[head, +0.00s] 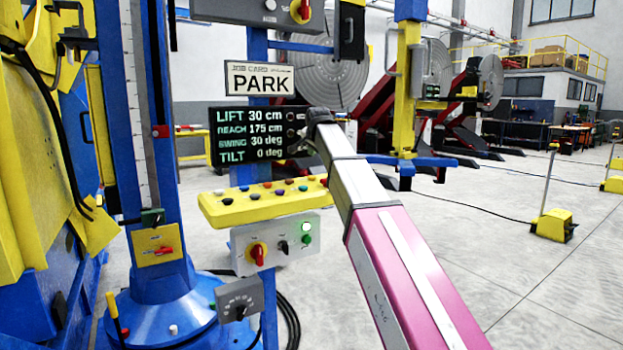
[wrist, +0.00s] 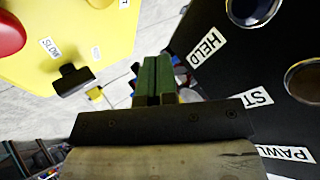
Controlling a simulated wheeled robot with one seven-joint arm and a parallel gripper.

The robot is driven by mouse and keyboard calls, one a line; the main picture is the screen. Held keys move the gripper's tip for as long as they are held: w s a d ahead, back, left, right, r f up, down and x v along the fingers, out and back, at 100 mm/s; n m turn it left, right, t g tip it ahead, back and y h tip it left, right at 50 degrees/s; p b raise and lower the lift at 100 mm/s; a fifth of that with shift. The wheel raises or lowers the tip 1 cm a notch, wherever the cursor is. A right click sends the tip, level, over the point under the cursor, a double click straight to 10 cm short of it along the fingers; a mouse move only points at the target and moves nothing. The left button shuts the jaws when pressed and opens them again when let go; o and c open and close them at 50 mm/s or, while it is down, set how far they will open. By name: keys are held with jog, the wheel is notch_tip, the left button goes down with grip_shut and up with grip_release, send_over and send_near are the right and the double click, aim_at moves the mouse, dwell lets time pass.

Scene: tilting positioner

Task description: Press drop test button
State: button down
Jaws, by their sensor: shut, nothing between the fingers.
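In the wrist view my gripper (wrist: 153,72) has its two green fingers closed together with nothing between them. The fingers point past the edge of a black panel (wrist: 262,80) with labels reading HELD, a partly covered one ending in ST, and PAWL. Two round dark fittings sit on that panel at the right. No button is clearly labelled drop test. In the head view my arm reaches to the right edge of the black readout panel (head: 248,134); my fingers are hidden there, and small round fittings show at that edge. I cannot tell contact.
A yellow pendant box (head: 262,203) with several coloured buttons hangs below the readout. Below it is a grey switch box (head: 275,243) with a red rotary switch and lit green lamp. A PARK sign (head: 259,79) is above.

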aim_at(313, 177)
jog(key=shift+f, duration=3.1)
jog(key=shift+f, duration=0.15)
jog(key=shift+f, duration=0.3)
jog(key=shift+f, duration=0.4)
dwell(0.4)
jog(key=shift+r, duration=0.85)
jog(key=shift+r, duration=0.1)
